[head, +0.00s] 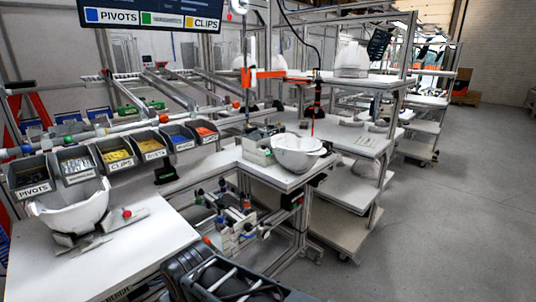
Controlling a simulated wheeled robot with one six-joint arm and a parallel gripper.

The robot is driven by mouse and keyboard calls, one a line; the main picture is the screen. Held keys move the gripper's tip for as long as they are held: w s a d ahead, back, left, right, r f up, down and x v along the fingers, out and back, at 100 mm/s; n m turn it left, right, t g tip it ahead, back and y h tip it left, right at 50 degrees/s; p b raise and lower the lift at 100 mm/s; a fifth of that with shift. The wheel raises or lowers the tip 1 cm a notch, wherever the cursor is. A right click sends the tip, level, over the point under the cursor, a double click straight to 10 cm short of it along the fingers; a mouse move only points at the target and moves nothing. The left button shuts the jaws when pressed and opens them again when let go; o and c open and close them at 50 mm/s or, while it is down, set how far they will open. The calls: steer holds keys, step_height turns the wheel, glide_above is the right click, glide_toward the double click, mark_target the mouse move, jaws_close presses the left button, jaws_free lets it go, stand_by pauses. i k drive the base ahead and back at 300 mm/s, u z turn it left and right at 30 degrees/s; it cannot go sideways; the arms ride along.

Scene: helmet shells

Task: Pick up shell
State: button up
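One white helmet shell (72,207) sits open side up on a holder on the left worktable (150,255). A second white shell (298,155) rests, also bowl-like, at the front corner of the middle worktable (262,172). A third white shell (352,61) stands dome up on the rack's upper shelf (375,80) at the back. Another pale rounded shape, possibly a shell, shows on a lower rack shelf (366,167). I cannot make out my gripper in this view.
Labelled bins (115,152) of small parts line the back of the left table. A fixture with coloured knobs (232,203) stands between the tables. An orange-armed post (262,74) rises behind the middle shell. Grey floor (440,225) at right is clear.

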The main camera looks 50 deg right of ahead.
mark_target(298, 155)
steer(key=z, duration=1.75)
